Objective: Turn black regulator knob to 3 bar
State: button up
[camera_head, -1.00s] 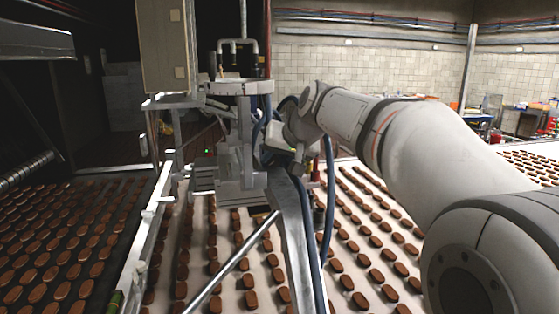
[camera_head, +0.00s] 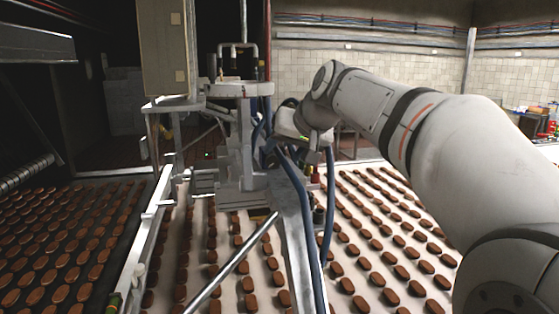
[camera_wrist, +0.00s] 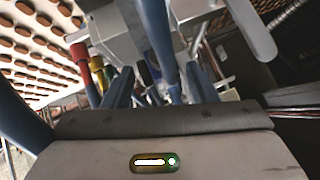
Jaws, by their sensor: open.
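A small dark upright part (camera_wrist: 146,72) stands near the gap between my fingers in the wrist view. It may be the black regulator knob, but no scale or marking can be read. My gripper (camera_wrist: 160,78) is open, with its two blue-grey fingers apart. I see no contact with the dark part. In the head view, my wrist is beside the grey upright of the machine (camera_head: 243,150), and the fingers are mostly hidden. A small dark cylindrical part (camera_head: 318,215) shows below the wrist, right of the slanted metal bar.
Red (camera_wrist: 80,54) and yellow (camera_wrist: 97,66) fittings stand close left of my fingers. Blue hoses (camera_wrist: 158,35) cross near the fingers. A slanted metal bar (camera_head: 293,215) is close to the wrist. Belts with brown sandwiches (camera_head: 345,250) lie below and around.

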aim_at(275, 161)
jog(key=shift+v, duration=1.45)
jog(key=shift+r+p, duration=0.25)
jog(key=shift+p, duration=0.25)
jog(key=shift+w+p, duration=0.1)
jog(key=shift+p, duration=0.25)
jog(key=shift+w+a+f, duration=0.1)
jog(key=shift+f, duration=0.2)
jog(key=p+x, duration=0.1)
jog(key=x, duration=0.6)
jog(key=shift+w+a+f, duration=0.1)
jog(key=shift+w+f, duration=0.05)
jog(key=shift+f, duration=0.1)
jog(key=shift+c, duration=0.5)
